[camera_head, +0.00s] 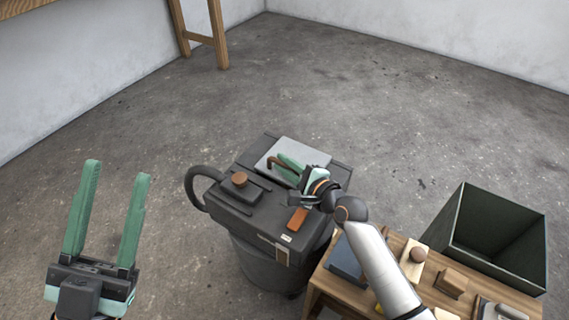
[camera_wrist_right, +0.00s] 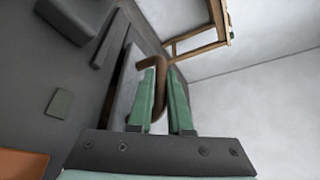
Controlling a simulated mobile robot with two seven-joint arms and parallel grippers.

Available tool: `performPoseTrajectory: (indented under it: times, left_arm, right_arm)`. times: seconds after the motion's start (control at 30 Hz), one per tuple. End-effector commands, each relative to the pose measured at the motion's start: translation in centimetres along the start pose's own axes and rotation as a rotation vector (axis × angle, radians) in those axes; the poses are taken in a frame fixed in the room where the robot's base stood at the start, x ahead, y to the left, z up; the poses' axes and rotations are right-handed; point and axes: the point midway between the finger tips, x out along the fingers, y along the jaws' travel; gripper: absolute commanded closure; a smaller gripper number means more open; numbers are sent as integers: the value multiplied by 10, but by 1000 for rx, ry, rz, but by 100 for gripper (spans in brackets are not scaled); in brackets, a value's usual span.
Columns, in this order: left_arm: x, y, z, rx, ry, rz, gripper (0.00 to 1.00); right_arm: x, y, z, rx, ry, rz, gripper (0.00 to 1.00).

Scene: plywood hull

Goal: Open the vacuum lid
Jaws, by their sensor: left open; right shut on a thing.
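The vacuum (camera_head: 270,255) stands on the floor at the centre of the head view, a dark round drum under a boxy black top. Its lid (camera_head: 290,152) is a light grey panel with a brown curved handle (camera_head: 273,162). My right gripper (camera_head: 283,168) is over the lid with its green fingers shut on the handle. In the right wrist view the brown handle (camera_wrist_right: 160,75) passes between the fingers, and the lid's edge (camera_wrist_right: 127,85) lies beside them. My left gripper (camera_head: 110,215) is open and empty, left of the vacuum, with its green fingers apart.
A black hose (camera_head: 195,188) curves out on the vacuum's left. A low wooden table (camera_head: 330,285) with several blocks stands to the right, beside an open dark bin (camera_head: 495,235). Wooden legs (camera_head: 203,38) stand at the back wall. The floor behind the vacuum is clear.

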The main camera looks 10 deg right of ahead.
Motion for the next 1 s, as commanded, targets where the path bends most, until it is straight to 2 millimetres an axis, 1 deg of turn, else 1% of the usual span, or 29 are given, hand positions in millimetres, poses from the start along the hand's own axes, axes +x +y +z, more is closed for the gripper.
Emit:
performPoseTrajectory:
  times: [0.27, 0.47, 0.57, 0.73, 0.9, 1.0]
  left_arm:
    - [0, 0, 0, 1, -1, 0, 50]
    - [7, -4, -7, -5, 0, -3, 50]
    - [15, -10, -17, -14, 7, -8, 50]
    - [35, -23, -39, -29, 21, -15, 50]
    - [52, -31, -61, 23, 40, -1, 50]
    - [59, -36, -69, 49, 45, -5, 50]
  right_arm:
    - [0, 0, -1, 1, 2, 2, 100]
    - [-1, -6, 2, 25, 2, 13, 100]
    - [-2, -12, 4, 54, 3, 26, 100]
    - [-3, -28, 7, 139, 5, 62, 100]
    - [-3, -41, 7, 233, 7, 103, 100]
    - [-3, -46, 7, 280, 6, 123, 100]
